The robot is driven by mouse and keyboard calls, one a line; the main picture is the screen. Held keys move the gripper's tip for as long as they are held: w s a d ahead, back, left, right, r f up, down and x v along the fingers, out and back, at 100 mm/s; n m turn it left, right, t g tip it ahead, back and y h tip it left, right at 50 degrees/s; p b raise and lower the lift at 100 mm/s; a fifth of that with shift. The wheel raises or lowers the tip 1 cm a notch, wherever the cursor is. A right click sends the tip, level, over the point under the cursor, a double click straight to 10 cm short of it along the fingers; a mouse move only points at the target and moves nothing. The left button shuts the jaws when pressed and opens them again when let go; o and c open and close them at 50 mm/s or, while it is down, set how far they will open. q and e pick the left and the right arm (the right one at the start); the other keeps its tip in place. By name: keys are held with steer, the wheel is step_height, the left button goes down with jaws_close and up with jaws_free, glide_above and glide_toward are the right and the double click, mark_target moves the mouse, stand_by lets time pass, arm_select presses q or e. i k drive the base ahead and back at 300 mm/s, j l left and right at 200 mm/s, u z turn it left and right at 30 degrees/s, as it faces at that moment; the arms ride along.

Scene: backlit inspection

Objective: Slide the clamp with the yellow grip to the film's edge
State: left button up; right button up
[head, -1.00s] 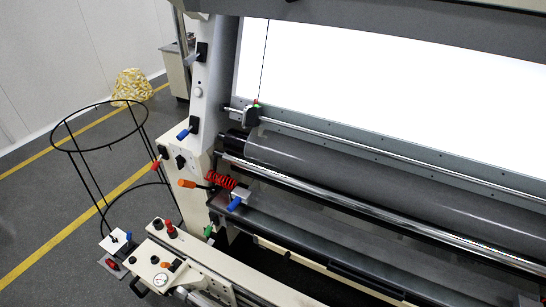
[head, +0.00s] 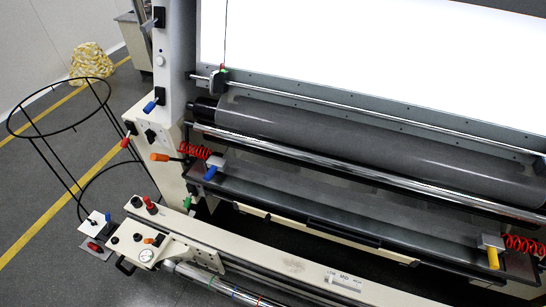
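The clamp with the yellow grip (head: 492,257) is at the lower right of the head view, on the dark front ledge. It has a pale block on top, and a red coiled hose (head: 524,245) runs right from it. A dark grey roll (head: 360,146) lies behind the ledge, below a bright white backlit panel (head: 370,55). I cannot make out a separate film edge. Neither of my grippers shows in the head view.
A second clamp with a blue grip (head: 211,171) sits at the ledge's left end. A control panel (head: 140,243) with knobs and a gauge is at lower left. A black wire hoop stand (head: 60,108) stands on the floor at left. A chrome bar (head: 360,175) runs along the roll's front.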

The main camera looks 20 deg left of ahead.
mark_target(496, 247)
steer(key=z, duration=1.45)
